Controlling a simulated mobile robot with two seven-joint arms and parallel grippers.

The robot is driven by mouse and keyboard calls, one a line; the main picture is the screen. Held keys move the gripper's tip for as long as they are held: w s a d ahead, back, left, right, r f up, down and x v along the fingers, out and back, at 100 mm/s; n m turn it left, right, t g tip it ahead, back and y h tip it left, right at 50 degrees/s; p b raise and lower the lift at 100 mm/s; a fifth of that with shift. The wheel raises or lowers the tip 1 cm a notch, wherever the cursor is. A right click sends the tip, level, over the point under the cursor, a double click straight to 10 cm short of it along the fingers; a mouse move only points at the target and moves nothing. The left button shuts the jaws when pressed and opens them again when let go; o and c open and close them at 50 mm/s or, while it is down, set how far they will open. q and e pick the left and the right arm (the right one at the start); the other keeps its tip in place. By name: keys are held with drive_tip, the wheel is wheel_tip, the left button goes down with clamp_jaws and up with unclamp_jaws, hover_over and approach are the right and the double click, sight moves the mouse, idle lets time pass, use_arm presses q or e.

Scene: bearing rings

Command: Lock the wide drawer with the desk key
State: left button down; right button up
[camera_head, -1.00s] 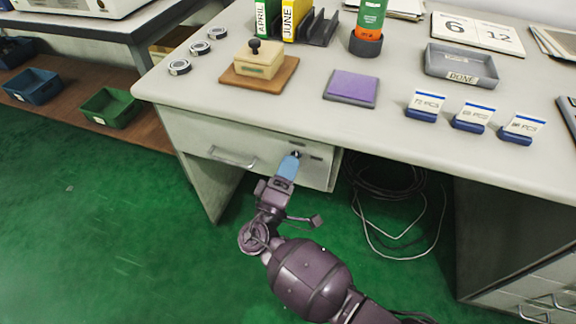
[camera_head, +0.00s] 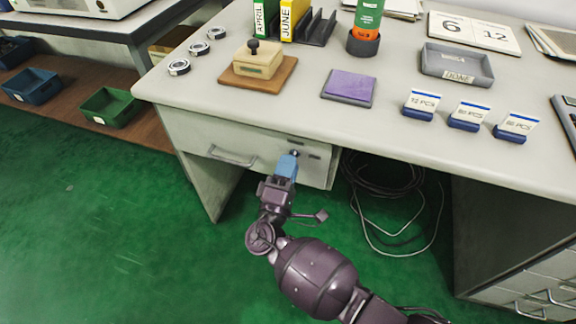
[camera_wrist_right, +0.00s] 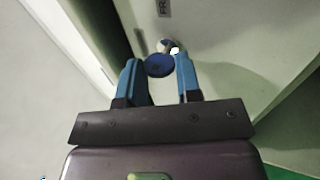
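The wide drawer (camera_head: 200,135) is the pale front under the desk top, with a bar handle (camera_head: 232,157); it looks shut. The desk key (camera_wrist_right: 159,65) has a round dark blue head, seen in the right wrist view. It is at the lock (camera_wrist_right: 165,45) on the drawer front; how deep the shaft sits is hidden. My right gripper (camera_head: 288,166) is at the right part of the drawer front. My left gripper is out of view.
The desk top above holds a stamp on a wooden base (camera_head: 258,65), a purple pad (camera_head: 349,86), a grey tray (camera_head: 458,65) and small card stands (camera_head: 468,117). Coiled cables (camera_head: 385,190) lie under the desk to the right. Green floor in front is free.

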drive_tip(key=o, duration=0.4)
drive_tip(key=shift+r, duration=0.1)
drive_tip(key=v, duration=1)
drive_tip(key=shift+s, duration=0.35)
